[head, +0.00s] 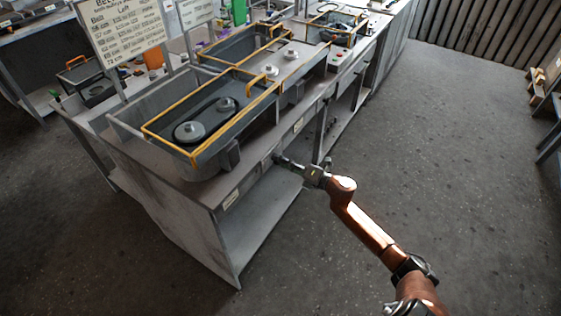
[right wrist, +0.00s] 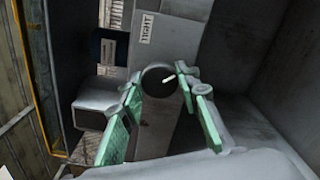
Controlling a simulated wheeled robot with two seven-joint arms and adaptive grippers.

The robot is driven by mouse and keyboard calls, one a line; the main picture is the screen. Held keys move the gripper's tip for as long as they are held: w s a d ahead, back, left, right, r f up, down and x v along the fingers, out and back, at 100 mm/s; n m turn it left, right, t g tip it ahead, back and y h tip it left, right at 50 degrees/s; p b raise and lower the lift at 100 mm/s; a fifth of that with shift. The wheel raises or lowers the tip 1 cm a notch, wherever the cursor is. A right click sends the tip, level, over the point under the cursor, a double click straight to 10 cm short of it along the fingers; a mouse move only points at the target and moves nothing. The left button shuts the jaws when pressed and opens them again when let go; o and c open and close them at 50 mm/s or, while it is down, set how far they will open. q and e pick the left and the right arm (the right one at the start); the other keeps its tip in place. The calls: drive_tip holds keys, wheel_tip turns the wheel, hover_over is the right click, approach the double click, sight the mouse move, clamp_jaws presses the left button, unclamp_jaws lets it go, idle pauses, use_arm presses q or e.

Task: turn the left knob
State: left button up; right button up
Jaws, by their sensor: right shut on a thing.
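The knob (right wrist: 153,80) is round and dark with a white pointer line, on the front panel of the blower housing bench. The line slants in the right wrist view. My right gripper (right wrist: 157,86) has its green-padded fingers on either side of the knob and is shut on it. In the head view my right gripper (head: 280,160) reaches the bench's front panel from the right and hides most of the knob. My left gripper is not in view.
The bench (head: 185,187) carries grey housings with yellow frames (head: 168,147) and round pulleys (head: 190,131). A white label (right wrist: 147,28) is on the panel near the knob. An open shelf (head: 262,205) lies below.

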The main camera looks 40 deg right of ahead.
drive_tip(key=o, duration=1.2)
drive_tip(key=shift+c, duration=0.2)
drive_tip(key=v, duration=1.2)
drive_tip(key=shift+f, duration=0.1)
